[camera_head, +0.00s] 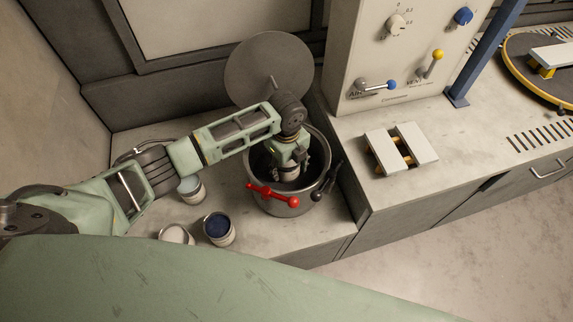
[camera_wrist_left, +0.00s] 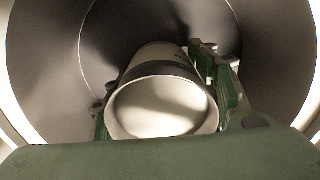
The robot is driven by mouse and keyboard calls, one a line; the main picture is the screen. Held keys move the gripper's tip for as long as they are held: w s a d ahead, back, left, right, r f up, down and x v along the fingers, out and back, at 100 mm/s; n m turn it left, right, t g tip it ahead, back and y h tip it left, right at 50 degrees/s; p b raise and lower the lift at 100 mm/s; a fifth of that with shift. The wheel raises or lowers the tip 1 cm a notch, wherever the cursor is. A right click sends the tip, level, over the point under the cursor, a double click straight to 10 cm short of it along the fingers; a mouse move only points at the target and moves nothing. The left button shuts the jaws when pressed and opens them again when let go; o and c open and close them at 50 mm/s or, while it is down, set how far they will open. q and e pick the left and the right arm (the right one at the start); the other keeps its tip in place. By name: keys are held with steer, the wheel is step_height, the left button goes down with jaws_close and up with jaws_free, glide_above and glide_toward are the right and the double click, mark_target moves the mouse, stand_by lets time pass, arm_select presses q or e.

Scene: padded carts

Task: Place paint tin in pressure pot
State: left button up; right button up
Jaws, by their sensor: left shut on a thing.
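My left gripper (camera_head: 291,165) reaches down into the open pressure pot (camera_head: 281,205), a round metal pot with a red handle and a dark handle at its rim. In the left wrist view the gripper (camera_wrist_left: 165,100) is shut on a paint tin (camera_wrist_left: 165,108) with a pale, cream top. The pot's inner wall (camera_wrist_left: 45,70) surrounds the tin and the fingers. I cannot tell whether the tin touches the pot's floor. The pot's round lid (camera_head: 262,62) stands raised behind it. My right gripper is not in view.
Several other paint tins stand left of the pot: one with dark blue paint (camera_head: 218,228), one pale (camera_head: 175,234) and one grey-blue (camera_head: 191,188). A control panel (camera_head: 395,50) with levers rises behind right.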

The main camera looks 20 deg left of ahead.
arm_select(q)
steer(key=shift+f, duration=0.15)
steer(key=o, duration=1.6)
steer(key=shift+r, duration=0.5)
step_height(320, 180, up, 12)
steer(key=shift+f+b, duration=0.2)
steer(key=shift+b, duration=0.1)
